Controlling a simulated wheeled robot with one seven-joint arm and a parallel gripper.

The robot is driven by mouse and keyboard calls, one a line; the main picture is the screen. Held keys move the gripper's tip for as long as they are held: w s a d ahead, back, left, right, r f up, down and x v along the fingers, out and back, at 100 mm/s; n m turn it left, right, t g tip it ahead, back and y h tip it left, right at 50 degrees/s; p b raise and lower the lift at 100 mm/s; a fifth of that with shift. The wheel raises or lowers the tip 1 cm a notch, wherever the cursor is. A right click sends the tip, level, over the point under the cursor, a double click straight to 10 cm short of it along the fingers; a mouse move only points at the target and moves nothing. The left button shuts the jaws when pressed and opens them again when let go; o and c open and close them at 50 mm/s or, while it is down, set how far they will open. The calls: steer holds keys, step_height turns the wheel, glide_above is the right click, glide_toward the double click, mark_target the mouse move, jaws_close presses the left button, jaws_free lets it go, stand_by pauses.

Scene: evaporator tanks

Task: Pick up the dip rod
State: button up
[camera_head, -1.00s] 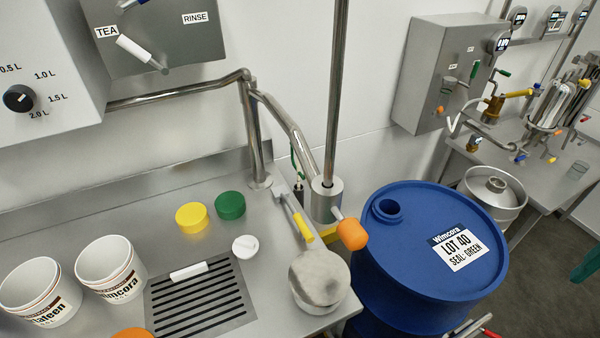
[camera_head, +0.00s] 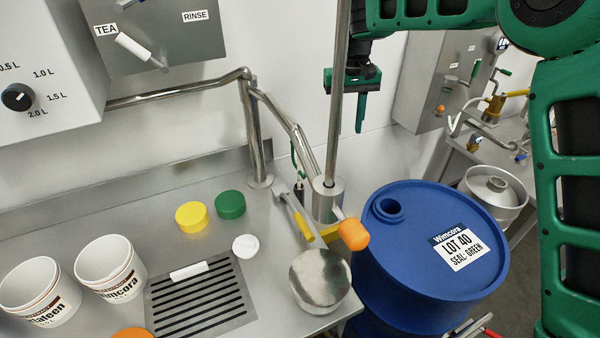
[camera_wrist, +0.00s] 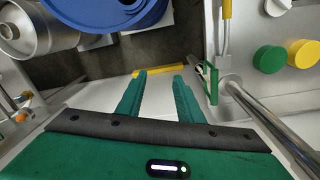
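No part is marked as the dip rod, so I cannot tell for certain which it is. A slim piece with a green loop handle (camera_head: 294,158) stands behind the steel pipe by the wall, its lower part partly hidden. A similar green loop (camera_wrist: 211,83) shows in the wrist view, right of my fingers. A yellow-handled steel tool (camera_head: 305,226) lies on the bench; its yellow handle also shows in the wrist view (camera_wrist: 227,8). My gripper (camera_head: 360,118) points down beside the upright steel pole. In the wrist view my gripper (camera_wrist: 158,76) has its fingers apart with nothing between them.
The upright pole (camera_head: 337,110) and bent pipe (camera_head: 290,122) stand close by my gripper. A blue drum (camera_head: 400,240) stands right of the bench. An orange knob (camera_head: 354,235) juts toward it. Yellow (camera_head: 191,215) and green (camera_head: 230,204) lids and white buckets (camera_head: 110,268) occupy the bench.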

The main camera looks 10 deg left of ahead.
steer(key=shift+n, duration=0.7)
steer(key=a+f, duration=0.1)
steer(key=a, duration=0.3)
steer(key=a+f, duration=0.2)
steer(key=a, duration=0.2)
steer(key=s+a+f, duration=0.1)
steer(key=a, duration=0.3)
steer(key=shift+a+f, duration=0.25)
steer(key=shift+a, duration=0.15)
glide_above(299, 169)
step_height(299, 169, down, 5)
steer(key=shift+w+a+f, duration=0.1)
steer(key=shift+w+f, duration=0.15)
steer(key=shift+f, duration=1.25)
steer(key=shift+w+f, duration=0.1)
steer(key=shift+f, duration=1.3)
jaws_close()
